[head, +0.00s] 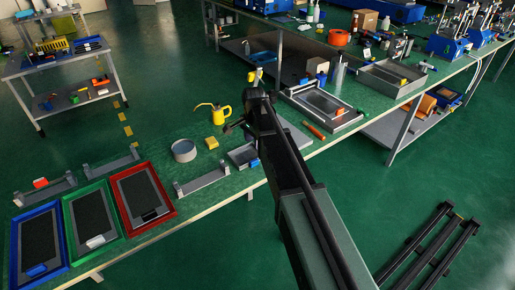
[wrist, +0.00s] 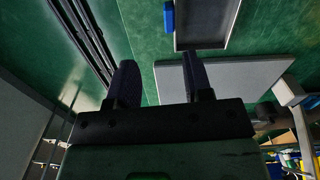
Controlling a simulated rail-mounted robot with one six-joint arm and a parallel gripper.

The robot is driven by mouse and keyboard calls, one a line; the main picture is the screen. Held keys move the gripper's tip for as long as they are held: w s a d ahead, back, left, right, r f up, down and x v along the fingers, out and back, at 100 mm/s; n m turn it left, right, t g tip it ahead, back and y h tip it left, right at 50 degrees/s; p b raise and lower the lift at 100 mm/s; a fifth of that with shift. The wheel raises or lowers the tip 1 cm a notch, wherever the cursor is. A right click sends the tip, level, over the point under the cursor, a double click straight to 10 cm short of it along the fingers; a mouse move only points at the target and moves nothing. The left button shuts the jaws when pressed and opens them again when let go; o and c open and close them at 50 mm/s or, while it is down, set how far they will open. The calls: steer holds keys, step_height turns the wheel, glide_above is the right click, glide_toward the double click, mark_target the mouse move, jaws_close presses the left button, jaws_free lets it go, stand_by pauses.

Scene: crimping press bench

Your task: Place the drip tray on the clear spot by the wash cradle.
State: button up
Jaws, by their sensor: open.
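A shallow grey tray with a blue block at its edge (head: 240,154), likely the drip tray, lies on the green bench just left of my arm. It also shows at the top of the wrist view (wrist: 215,10). A grey rail with raised ends (head: 203,182) stands left of it; I cannot tell whether this is the wash cradle. My gripper (wrist: 160,60) is open, with nothing between its fingers, and sits apart from the tray. In the head view my arm hides its fingertips.
A flat grey plate (wrist: 225,78) lies beside the tray, partly behind my arm. Blue (head: 16,240), green (head: 70,235) and red (head: 118,204) framed trays fill the bench's left end. A yellow oil can (head: 221,115) and round grey dish (head: 184,150) stand farther back.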

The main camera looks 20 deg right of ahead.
steer(key=s+a+n, duration=0.1)
steer(key=s+n, duration=1.1)
steer(key=s, duration=1.4)
steer(key=shift+a+n, duration=0.3)
steer(key=shift+n, duration=0.1)
